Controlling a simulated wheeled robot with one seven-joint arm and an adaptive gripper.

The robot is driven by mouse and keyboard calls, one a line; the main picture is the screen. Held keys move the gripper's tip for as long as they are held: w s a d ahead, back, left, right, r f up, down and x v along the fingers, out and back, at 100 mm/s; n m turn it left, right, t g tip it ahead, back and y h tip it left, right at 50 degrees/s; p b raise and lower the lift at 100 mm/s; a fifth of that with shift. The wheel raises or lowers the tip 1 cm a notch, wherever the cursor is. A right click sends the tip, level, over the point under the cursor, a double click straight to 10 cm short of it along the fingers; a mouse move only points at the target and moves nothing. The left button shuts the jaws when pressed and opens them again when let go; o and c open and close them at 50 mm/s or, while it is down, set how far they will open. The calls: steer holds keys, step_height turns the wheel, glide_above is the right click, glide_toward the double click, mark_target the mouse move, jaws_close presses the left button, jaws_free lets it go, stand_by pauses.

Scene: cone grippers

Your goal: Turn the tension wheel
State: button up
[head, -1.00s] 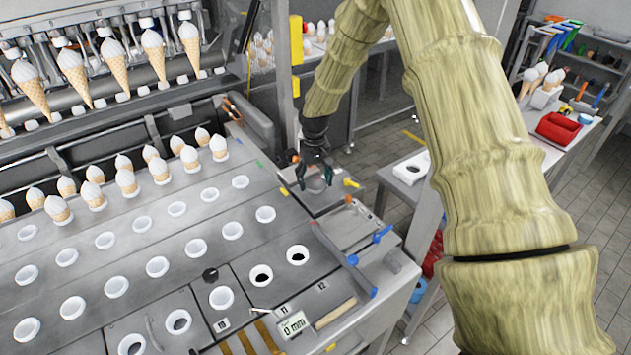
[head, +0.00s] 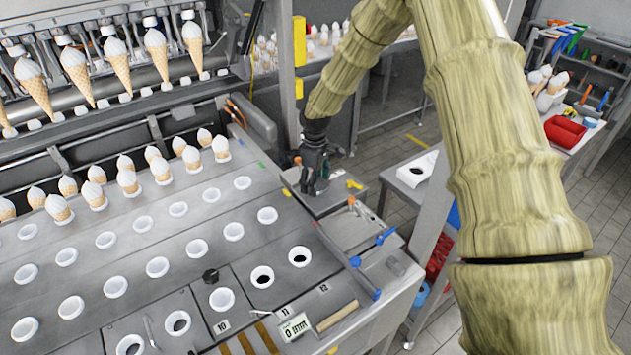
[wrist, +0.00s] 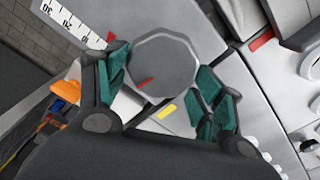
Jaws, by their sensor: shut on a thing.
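The tension wheel (wrist: 165,62) is a grey, many-sided knob with a red mark on its face, in the wrist view. My gripper (head: 314,185) is down at the right end of the machine's deck in the head view. Its green-padded fingers are shut on the wheel, one on each side of it in the wrist view. In the head view my gripper hides most or all of the wheel. A white scale strip (wrist: 72,22) with numbers lies at the upper left of the wrist view, and a yellow mark (wrist: 167,110) is beside the wheel.
The grey deck (head: 205,210) has rows of white cup holders, several with filled cones. Blue-ended levers (head: 385,236) and a small gauge (head: 295,328) are at its front right. A grey post with yellow blocks (head: 299,40) stands close behind my gripper. A side table stands right.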

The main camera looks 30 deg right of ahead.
steer(key=shift+n, duration=0.6)
steer(key=o, duration=1)
steer(key=shift+s+d, duration=0.1)
steer(key=shift+d, duration=0.05)
steer(key=shift+a, duration=0.2)
steer(key=shift+r, duration=0.15)
step_height(320, 180, up, 12)
steer(key=shift+d+f, duration=0.1)
steer(key=shift+f, duration=0.05)
